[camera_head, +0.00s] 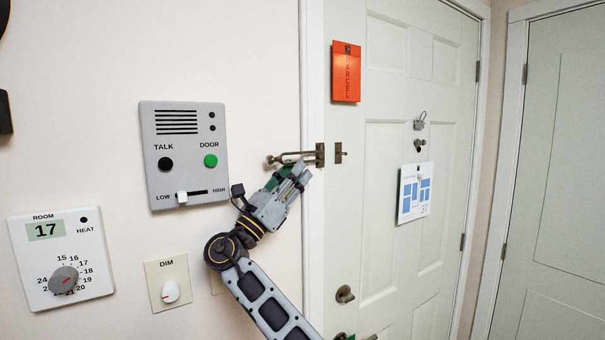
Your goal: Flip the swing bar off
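The swing bar (287,157) is a metal bar fixed to the white door frame beside the door. It points left from its mount, over the wall side and away from the door. Its catch plate (340,153) is on the door edge, and the bar does not cover it. My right gripper (303,173) is just below the bar and its mount, its fingertips close to the frame. I cannot tell whether it touches the bar or how far its fingers are apart. A small green and dark part at the bottom edge may be my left gripper (347,336), almost wholly cut off.
The white door (388,235) looks shut, with an orange parcel tag (346,72), a calendar sheet (414,192) and a knob (345,294). On the left wall are an intercom (184,135), a thermostat (62,255) and a dimmer (168,280). Another door (555,180) stands at right.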

